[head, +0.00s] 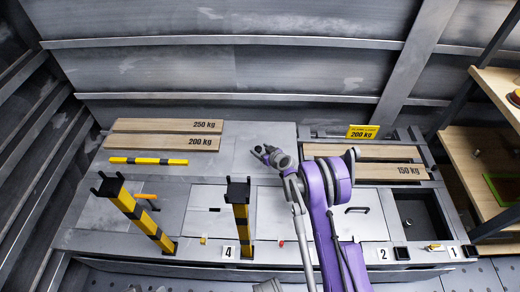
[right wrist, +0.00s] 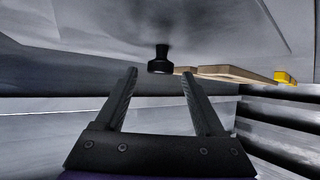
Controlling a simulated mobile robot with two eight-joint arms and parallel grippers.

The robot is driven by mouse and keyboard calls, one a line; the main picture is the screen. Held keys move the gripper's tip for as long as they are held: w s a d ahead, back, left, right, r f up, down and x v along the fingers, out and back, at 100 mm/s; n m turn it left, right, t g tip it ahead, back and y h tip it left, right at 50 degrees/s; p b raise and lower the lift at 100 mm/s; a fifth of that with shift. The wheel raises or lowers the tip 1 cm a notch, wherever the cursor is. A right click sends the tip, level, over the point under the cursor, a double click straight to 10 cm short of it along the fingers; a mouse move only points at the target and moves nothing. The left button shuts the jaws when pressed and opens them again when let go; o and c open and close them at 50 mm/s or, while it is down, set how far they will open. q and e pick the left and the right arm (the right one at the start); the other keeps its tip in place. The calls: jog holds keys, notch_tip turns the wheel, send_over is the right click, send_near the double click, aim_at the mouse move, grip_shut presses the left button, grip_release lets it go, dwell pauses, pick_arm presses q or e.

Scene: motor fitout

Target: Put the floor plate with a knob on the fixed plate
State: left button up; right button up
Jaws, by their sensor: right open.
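The black knob (right wrist: 160,60) stands out from a broad grey plate (right wrist: 110,22) in the right wrist view. My right gripper (right wrist: 158,82) is open, its two fingers spread to either side of the knob's line. The knob appears just beyond the fingertips and not gripped. In the head view my right gripper (head: 264,153) is over the grey plate (head: 243,137) at the back middle of the bench; the arm hides part of this area. I cannot tell which grey surface is the fixed plate.
Wooden boards marked 250 and 200 kg (head: 160,142) lie back left, and a 150 kg board (head: 392,172) back right. Yellow-black posts (head: 242,222) rise at the front. An open dark recess (head: 420,215) is at right, beside shelves (head: 470,175).

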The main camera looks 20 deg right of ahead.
jog(key=p+v, duration=0.2)
jog(key=v, duration=0.9)
jog(key=s+a+r+g+y, duration=0.1)
jog(key=s+a+r+g, duration=0.3)
jog(key=s+a+r, duration=1)
jog(key=s+r+g+h, duration=0.1)
jog(key=s, duration=0.9)
jog(key=s+r+m+g+h, duration=0.1)
jog(key=s+r+g, duration=0.1)
jog(key=s, duration=0.8)
jog(key=shift+s+r+m+g+h, duration=0.3)
jog(key=shift+s, duration=0.1)
